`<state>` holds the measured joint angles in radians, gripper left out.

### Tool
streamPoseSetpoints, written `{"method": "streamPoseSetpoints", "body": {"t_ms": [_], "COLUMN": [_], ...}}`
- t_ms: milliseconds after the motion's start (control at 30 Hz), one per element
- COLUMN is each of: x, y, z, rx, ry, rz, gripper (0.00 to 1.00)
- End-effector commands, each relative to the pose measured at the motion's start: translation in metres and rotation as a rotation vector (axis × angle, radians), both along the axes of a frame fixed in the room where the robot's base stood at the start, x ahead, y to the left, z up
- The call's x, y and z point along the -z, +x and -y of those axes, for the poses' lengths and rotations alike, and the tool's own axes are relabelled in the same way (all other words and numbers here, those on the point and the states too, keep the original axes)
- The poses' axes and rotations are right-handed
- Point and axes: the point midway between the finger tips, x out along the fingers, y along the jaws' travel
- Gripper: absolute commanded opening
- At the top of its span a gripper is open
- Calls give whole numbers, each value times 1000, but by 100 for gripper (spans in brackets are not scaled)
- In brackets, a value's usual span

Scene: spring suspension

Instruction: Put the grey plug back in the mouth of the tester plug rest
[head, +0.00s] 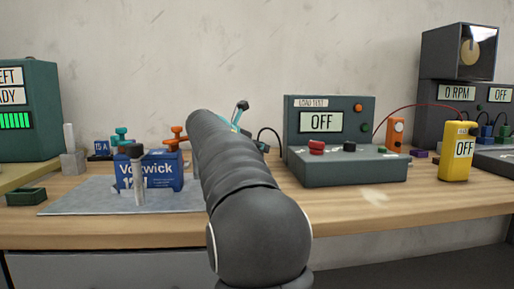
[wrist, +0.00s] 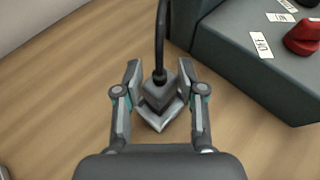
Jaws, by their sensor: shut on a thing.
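In the wrist view my gripper (wrist: 160,79) points down, its two fingers on either side of the grey plug (wrist: 160,95) and shut on it. A black cable rises from the top of the plug. Right below the plug is a lighter grey, square-edged block, the tester plug rest (wrist: 158,120), set at an angle on the wood. The plug covers its mouth, and I cannot tell whether the plug is inside it or just above. In the head view my arm hides the plug and rest; only part of my gripper (head: 240,113) shows beyond it.
The load tester (head: 346,167), reading OFF, stands close on the right of my gripper. A blue battery (head: 150,172) and a dark-topped post (head: 138,172) stand on the grey mat (head: 90,198) at left. A yellow meter (head: 458,150) is at right. Bare wood (wrist: 80,80) lies left of the rest.

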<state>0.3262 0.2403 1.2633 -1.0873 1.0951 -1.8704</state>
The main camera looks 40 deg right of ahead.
Motion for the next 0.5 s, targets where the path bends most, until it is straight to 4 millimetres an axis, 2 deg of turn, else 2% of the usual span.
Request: {"method": "streamPoseSetpoints", "body": {"t_ms": [33, 67, 133, 167, 500], "x": [2, 1, 1, 1, -1], "y": [0, 0, 0, 0, 0], "z": [0, 0, 0, 0, 0], "rx": [0, 0, 0, 0, 0], "ry": [0, 0, 0, 0, 0], "rz": [-1, -1, 0, 0, 1], "gripper": [0, 45, 62, 65, 65]}}
